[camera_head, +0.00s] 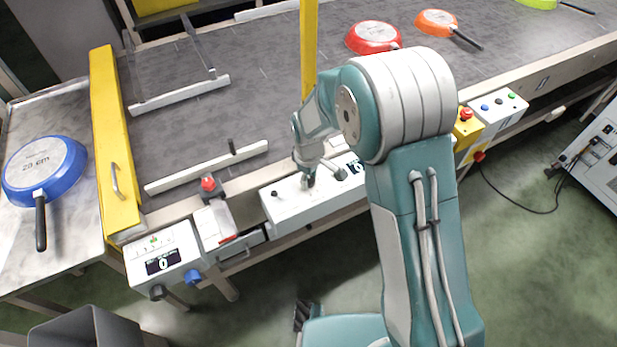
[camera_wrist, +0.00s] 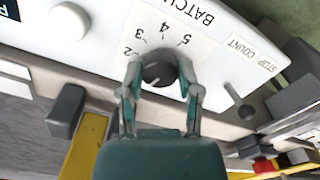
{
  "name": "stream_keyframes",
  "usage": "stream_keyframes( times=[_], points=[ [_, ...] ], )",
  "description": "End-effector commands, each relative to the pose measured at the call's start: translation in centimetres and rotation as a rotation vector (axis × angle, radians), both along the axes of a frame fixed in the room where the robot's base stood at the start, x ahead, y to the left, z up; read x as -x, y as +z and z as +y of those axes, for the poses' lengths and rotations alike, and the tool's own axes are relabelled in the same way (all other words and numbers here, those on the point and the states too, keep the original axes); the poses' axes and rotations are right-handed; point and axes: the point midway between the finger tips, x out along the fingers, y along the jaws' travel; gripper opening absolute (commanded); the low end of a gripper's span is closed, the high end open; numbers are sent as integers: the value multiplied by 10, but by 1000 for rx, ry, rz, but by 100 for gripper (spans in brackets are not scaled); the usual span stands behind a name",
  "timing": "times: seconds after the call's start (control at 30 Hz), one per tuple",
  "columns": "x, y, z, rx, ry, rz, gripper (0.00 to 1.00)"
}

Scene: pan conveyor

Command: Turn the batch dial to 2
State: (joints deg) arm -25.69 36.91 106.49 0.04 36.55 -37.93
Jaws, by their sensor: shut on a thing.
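The batch dial (camera_wrist: 159,68) is a round dark knob on a white panel (camera_wrist: 110,45), with the upside-down word BATCH beyond it. The numbers 2, 3, 4 and 5 run around its far side, 2 at the left. I cannot tell which number it points at. My gripper (camera_wrist: 160,76) is shut on the dial, one finger at each side. In the head view my gripper (camera_head: 308,182) reaches down onto the white control box (camera_head: 290,207) at the conveyor's front edge. The dial is hidden there.
A lever (camera_wrist: 238,103) by STOP COUNT stands close right of the dial; a white button (camera_wrist: 69,20) is to the left. The conveyor (camera_head: 200,120) carries red (camera_head: 373,37) and orange (camera_head: 436,22) pans. A blue pan (camera_head: 45,168) lies on the left table.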

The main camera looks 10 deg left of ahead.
Motion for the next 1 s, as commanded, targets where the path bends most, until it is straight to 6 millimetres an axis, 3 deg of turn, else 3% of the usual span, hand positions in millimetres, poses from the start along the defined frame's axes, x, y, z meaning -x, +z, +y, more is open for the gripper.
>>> stream_keyframes(
  times=[1.0],
  points=[
    [1,-2,0,2,-926,1,0]
  ],
)
